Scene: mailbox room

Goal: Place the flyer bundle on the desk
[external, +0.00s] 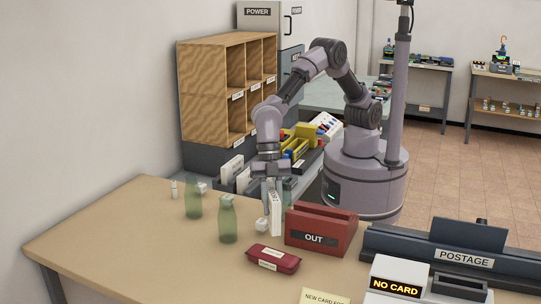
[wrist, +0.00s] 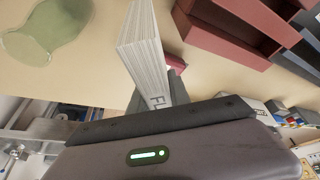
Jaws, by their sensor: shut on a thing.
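The flyer bundle (external: 276,213) is a white, upright stack of paper with dark lettering on its side. My gripper (external: 271,184) is shut on its upper part, just above or at the desk near its back edge. In the wrist view the bundle (wrist: 148,58) sticks out from between the fingers, its page edges showing. I cannot tell whether its lower end touches the desk. The desk (external: 130,240) is a tan wooden top; it also fills the upper part of the wrist view (wrist: 95,65).
A red OUT tray (external: 320,230) stands just right of the bundle, with a small red case (external: 273,260) in front. Green translucent bottles (external: 228,222) and a small white block (external: 261,225) are to the left. The postage machine (external: 440,255) is at right. The desk's front left is clear.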

